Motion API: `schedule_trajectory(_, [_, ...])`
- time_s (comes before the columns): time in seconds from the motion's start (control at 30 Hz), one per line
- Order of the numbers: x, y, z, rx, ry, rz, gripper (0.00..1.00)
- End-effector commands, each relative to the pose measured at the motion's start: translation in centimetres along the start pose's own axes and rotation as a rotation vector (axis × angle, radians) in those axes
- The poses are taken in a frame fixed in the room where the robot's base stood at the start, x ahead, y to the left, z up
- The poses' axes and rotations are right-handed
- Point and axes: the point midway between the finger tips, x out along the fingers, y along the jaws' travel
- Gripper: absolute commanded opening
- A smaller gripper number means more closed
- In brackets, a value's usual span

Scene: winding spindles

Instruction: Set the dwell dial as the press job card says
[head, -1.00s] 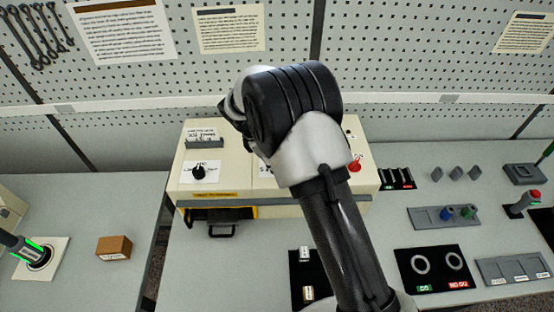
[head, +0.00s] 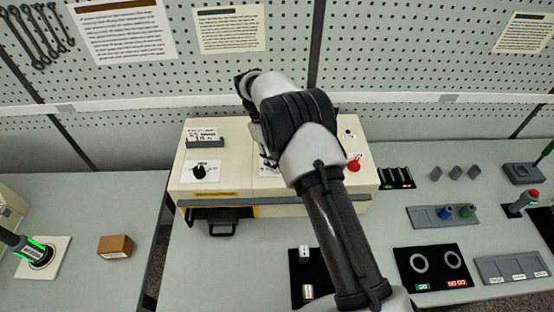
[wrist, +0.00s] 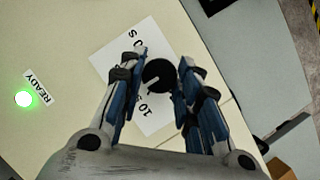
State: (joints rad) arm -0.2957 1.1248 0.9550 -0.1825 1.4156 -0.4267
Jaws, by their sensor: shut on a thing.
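In the wrist view my gripper (wrist: 161,64) has its two fingers on either side of a round black dial (wrist: 158,75) with a pale pointer mark, and is shut on it. The dial sits on a white plate (wrist: 112,57) with partly covered numbers; "10" shows near it.
A green lamp (wrist: 24,98) marked READY is lit on the press. Another black knob (head: 199,171) is at its left and a red knob (head: 354,164) at its right. A brown block (head: 115,246) lies on the left bench. Trays of small parts stand to the right.

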Motion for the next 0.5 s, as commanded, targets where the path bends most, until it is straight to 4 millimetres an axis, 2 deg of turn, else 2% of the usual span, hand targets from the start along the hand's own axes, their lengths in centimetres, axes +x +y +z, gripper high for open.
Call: schedule_trajectory(0.5, [0.00,0.30,0.04,0.370,0.001,-0.153,0.07])
